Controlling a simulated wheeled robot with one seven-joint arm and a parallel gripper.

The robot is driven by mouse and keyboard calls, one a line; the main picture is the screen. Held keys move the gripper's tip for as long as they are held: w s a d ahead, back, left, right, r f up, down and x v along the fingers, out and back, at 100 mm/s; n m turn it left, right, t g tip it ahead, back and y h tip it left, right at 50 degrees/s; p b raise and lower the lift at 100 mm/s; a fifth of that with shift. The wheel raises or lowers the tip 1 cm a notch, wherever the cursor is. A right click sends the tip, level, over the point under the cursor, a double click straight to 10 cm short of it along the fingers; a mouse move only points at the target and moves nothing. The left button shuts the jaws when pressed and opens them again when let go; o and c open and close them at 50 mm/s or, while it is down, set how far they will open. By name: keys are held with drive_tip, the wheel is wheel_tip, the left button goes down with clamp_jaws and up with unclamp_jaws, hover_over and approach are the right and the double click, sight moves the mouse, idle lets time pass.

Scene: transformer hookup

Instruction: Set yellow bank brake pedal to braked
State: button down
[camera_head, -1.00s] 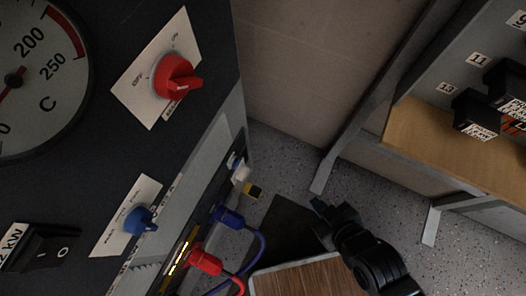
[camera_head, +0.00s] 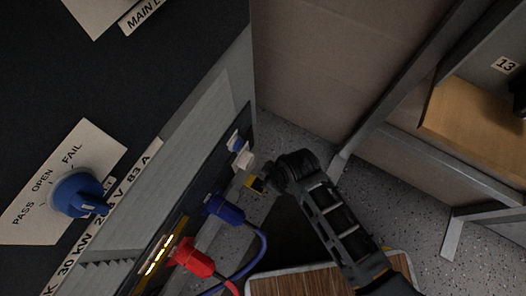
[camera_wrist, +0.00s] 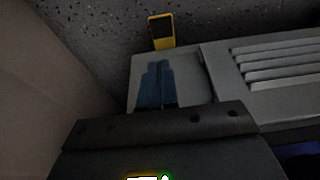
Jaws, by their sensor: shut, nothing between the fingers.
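In the wrist view the yellow pedal (camera_wrist: 161,30) stands out above the speckled floor, just beyond my fingertips. My gripper (camera_wrist: 157,68) shows there as two blue-grey fingers pressed together, with nothing between them. The fingertips point toward the pedal, and a gap shows between them in the picture. In the head view my wrist is right beside the pedal, and the fingertips cannot be made out.
The grey cabinet side (camera_wrist: 215,75) with vent slats lies close behind and right of my fingers. Red (camera_head: 188,257) and blue (camera_head: 223,208) plugs with cables stick out near my arm. A bench frame (camera_head: 400,85) stands at the right.

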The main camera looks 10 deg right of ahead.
sight(260, 184)
drive_tip(key=shift+f, duration=0.1)
drive_tip(key=b+x, duration=0.2)
drive_tip(key=x, duration=0.2)
drive_tip(key=b+x, duration=0.2)
drive_tip(key=x, duration=0.2)
drive_tip(key=b+x, duration=0.3)
drive_tip(key=x, duration=0.2)
drive_tip(key=shift+s+d, duration=0.2)
drive_tip(key=shift+d, duration=0.1)
drive_tip(key=shift+f, duration=0.45)
drive_tip(key=shift+s+d+f, duration=0.1)
